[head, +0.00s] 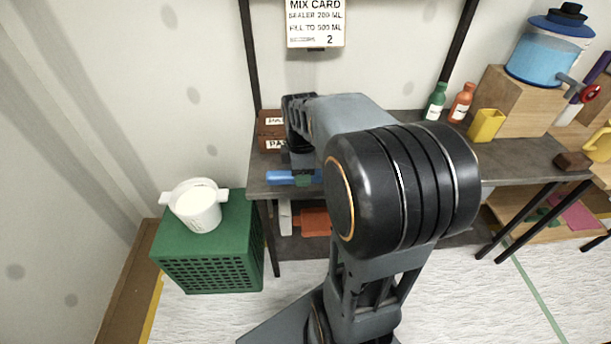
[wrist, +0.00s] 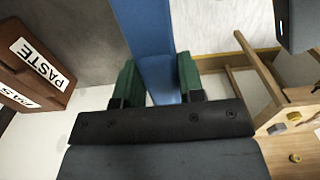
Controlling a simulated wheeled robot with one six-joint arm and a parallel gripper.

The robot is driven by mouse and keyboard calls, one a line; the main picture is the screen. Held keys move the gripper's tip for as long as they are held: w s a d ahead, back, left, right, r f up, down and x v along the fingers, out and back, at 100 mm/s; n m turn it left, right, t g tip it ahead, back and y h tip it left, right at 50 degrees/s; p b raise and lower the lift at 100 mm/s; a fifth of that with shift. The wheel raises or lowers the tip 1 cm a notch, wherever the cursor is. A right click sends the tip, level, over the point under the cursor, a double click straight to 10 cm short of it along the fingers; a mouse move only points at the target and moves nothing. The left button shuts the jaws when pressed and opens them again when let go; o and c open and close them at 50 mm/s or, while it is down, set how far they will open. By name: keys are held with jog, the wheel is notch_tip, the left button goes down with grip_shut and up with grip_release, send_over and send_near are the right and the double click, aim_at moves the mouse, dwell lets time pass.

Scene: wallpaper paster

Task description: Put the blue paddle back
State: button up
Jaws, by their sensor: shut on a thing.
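The blue paddle shows at the left front edge of the dark bench in the head view (head: 280,177). In the wrist view the blue paddle (wrist: 147,40) runs up from between the green fingers. My gripper (wrist: 158,82) is shut on it, with one green finger on each side. In the head view my gripper (head: 303,179) shows only as a bit of green at the bench edge, and my arm hides much of it. The far end of the paddle is out of the wrist view.
Brown boxes (head: 271,145) with labels stand on the bench (head: 400,153); one reads PASTE in the wrist view (wrist: 32,65). A white bucket (head: 197,207) stands on a green crate (head: 210,255). Bottles (head: 436,101) and a yellow container (head: 486,125) stand farther right. A wooden frame (wrist: 262,75) is right of the paddle.

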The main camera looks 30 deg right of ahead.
jog(key=shift+w, duration=0.1)
jog(key=w+f, duration=0.3)
jog(key=w, duration=0.1)
jog(key=w+f, duration=0.3)
jog(key=w, duration=0.1)
jog(key=w+f, duration=0.2)
jog(key=w, duration=0.2)
jog(key=shift+w+d+f+p, duration=0.2)
jog(key=shift+w+f+p, duration=0.15)
jog(key=shift+w+f, duration=0.35)
jog(key=shift+f, duration=0.35)
jog(key=shift+w+f, duration=0.25)
jog(key=shift+f, duration=1.05)
jog(key=o, duration=1.1)
jog(key=shift+f, duration=0.25)
